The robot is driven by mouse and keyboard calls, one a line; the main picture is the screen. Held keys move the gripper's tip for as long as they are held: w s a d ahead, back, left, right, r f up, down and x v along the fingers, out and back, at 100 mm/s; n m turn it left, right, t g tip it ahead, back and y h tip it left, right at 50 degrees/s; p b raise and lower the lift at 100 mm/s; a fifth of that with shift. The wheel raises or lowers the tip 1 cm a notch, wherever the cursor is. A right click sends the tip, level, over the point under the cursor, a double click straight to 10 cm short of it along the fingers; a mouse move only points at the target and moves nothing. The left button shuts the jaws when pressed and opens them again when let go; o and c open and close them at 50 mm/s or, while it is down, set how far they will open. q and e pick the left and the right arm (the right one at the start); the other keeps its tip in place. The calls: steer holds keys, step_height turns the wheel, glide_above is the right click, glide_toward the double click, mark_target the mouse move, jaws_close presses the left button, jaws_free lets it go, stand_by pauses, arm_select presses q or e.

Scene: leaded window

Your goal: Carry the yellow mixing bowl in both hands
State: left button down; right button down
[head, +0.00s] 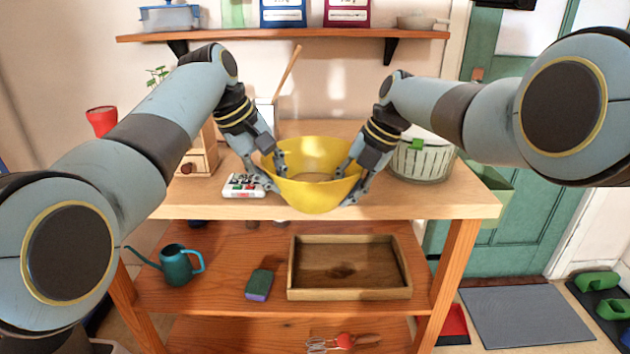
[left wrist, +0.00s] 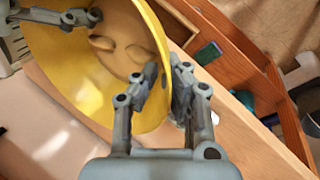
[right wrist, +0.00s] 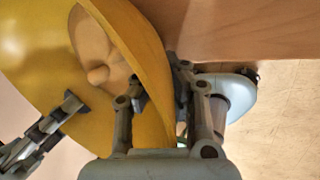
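The yellow mixing bowl (head: 314,192) is at the front edge of the wooden worktop in the head view, between my two grippers. My left gripper (head: 273,176) is on its left rim; in the left wrist view its fingers (left wrist: 165,85) lie on either side of the yellow wall (left wrist: 85,85). My right gripper (head: 352,180) is on its right rim; in the right wrist view its fingers (right wrist: 165,90) also straddle the wall (right wrist: 40,50). Pale tan contents, lumpy like dough (left wrist: 125,45), show inside the bowl. Whether the bowl's base touches the worktop is hard to tell.
On the worktop (head: 460,205), a white box with coloured spots (head: 244,186) is by my left gripper and a pale ribbed container (head: 422,160) stands right. The shelf below holds a wooden tray (head: 350,290), a teal watering can (head: 175,264) and a sponge (head: 259,285).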

arm_select(q)
steer(key=shift+r, duration=0.15)
arm_select(e)
steer(key=shift+a+r, duration=0.1)
steer(key=shift+r, duration=0.05)
